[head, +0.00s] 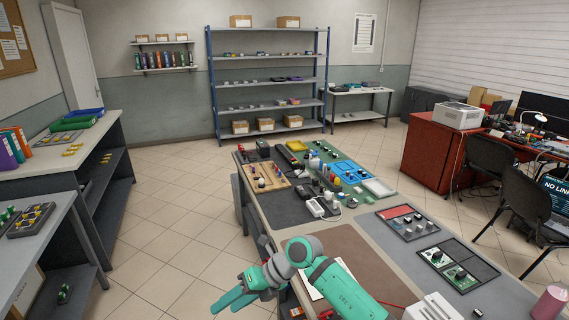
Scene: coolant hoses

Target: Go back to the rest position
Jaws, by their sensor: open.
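My gripper (224,303), with teal fingers, is at the bottom of the head view, left of the bench's near edge. It points down and to the left, and its fingers are apart with nothing seen between them. My grey and teal arm reaches in from the bottom and is bent over the brown mat (345,255) on the bench. The arm hides part of the mat and a white sheet. No coolant hose can be made out clearly at this size.
The long bench (375,222) holds a wooden peg board (264,177), a blue tray (350,171), a grey and red panel (408,222) and a panel with green boards (457,262). A shelf unit (267,85) stands at the back. Tiled floor (175,235) is clear left of the bench.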

